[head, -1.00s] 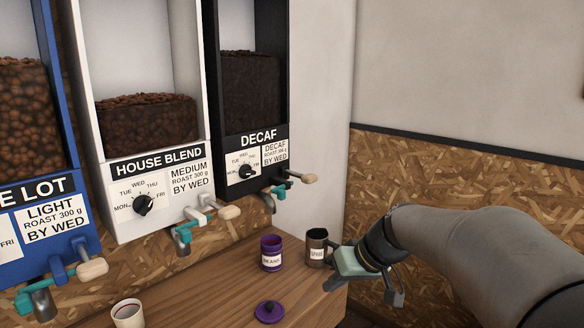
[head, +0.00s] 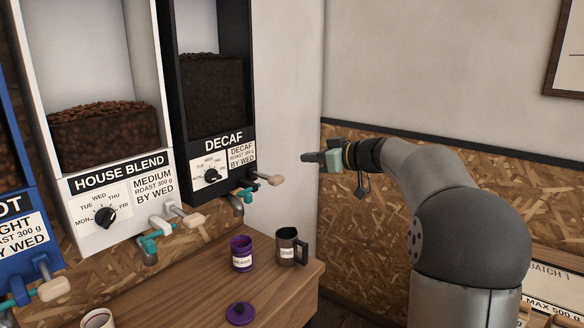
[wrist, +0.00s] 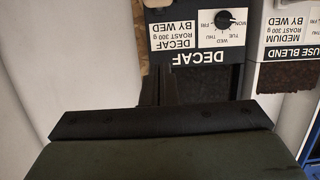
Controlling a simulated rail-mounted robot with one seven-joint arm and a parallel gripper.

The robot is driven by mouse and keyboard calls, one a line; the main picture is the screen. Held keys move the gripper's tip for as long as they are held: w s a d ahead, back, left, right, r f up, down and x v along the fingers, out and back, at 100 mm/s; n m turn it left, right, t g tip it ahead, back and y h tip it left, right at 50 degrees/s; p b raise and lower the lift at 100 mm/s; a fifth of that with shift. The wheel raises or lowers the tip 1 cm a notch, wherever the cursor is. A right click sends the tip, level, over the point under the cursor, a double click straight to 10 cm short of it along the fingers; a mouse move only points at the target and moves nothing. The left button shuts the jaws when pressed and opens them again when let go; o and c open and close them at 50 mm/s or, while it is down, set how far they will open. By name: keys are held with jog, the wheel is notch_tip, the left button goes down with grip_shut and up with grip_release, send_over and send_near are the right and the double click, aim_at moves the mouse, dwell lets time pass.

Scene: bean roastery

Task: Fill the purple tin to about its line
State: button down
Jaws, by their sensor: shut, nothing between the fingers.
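The purple tin (head: 241,254) stands upright and open on the wooden counter, with a white label facing out. Its line and how full it is are too small to tell. Its purple lid (head: 240,313) lies on the counter in front of it. My gripper (head: 304,157) is shut and empty, raised in the air to the right of the decaf dispenser, well above the counter. The decaf dispenser (head: 222,144) has a dial, a wooden-tipped handle (head: 275,180) and a spout (head: 236,207). Its front panel (wrist: 190,32) shows upside down in the wrist view.
A dark metal mug (head: 287,247) with a label and handle stands right of the tin. The house blend dispenser (head: 122,172) and a blue dispenser (head: 22,235) are to the left. A white cup (head: 98,319) is at the front left. A bin marked batch 1 (head: 560,290) is at the right.

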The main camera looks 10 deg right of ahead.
jog(key=p, duration=0.4)
send_over(266, 177)
jog(key=s+d, duration=0.4)
notch_tip(266, 177, down, 2)
jog(key=f+p, duration=0.1)
jog(key=f, duration=0.3)
jog(key=shift+d+f, duration=0.15)
jog(key=shift+d, duration=0.05)
jog(key=shift+f, duration=0.1)
